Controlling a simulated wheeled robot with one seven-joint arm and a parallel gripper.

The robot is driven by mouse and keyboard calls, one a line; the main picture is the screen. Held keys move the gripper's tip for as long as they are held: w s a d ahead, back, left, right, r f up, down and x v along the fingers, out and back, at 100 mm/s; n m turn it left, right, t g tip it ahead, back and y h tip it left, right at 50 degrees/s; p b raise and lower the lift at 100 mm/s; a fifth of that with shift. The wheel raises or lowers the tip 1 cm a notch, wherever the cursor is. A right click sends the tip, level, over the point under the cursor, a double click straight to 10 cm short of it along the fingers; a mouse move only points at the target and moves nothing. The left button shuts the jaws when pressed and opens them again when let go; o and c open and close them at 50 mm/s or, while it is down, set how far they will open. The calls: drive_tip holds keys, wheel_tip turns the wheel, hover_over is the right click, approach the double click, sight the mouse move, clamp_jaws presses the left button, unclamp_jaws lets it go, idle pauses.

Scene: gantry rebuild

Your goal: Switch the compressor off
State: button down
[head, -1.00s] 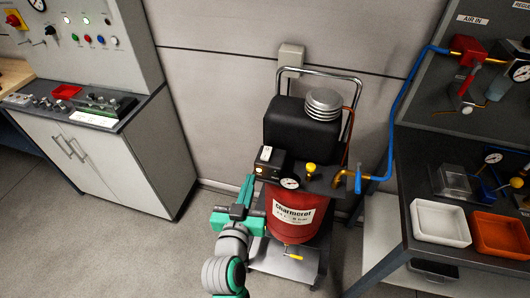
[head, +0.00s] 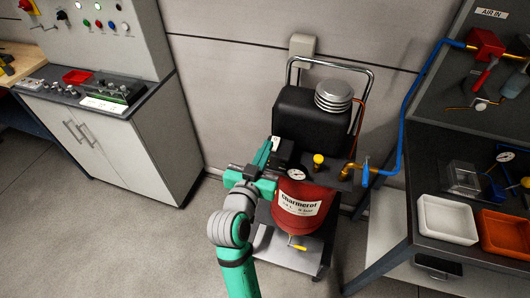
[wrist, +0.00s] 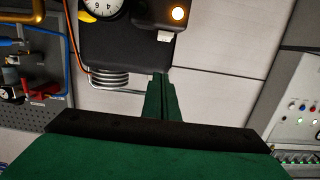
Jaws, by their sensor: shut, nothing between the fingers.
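The compressor has a red tank (head: 305,207), a black motor housing (head: 308,118) and a white dial gauge (head: 296,174), also in the wrist view (wrist: 99,8). Its black switch box (head: 284,154) is largely hidden behind my gripper in the head view. In the wrist view a lit orange lamp (wrist: 178,13) shows on the box, with a small white switch piece (wrist: 166,36) below it. My gripper (head: 268,146) is shut and empty at the box's left side. In the wrist view its fingertips (wrist: 160,76) appear just below the white piece; I cannot tell whether they touch.
A yellow knob (head: 318,159) and a brass fitting with a blue hose (head: 402,110) stand right of the gauge. A workbench with a white tray (head: 446,220) and an orange tray (head: 506,235) is on the right. A control cabinet (head: 115,150) stands left; the floor between is clear.

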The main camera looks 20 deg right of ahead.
drive_tip(key=x, duration=0.6)
drive_tip(key=shift+w+d, duration=0.2)
drive_tip(key=shift+d, duration=0.05)
drive_tip(key=f, duration=0.3)
drive_tip(key=shift+w+d+f, duration=0.1)
drive_tip(key=shift+w+d, duration=0.05)
drive_tip(key=shift+w, duration=0.1)
drive_tip(key=shift+w+f, duration=0.1)
drive_tip(key=shift+f, duration=0.35)
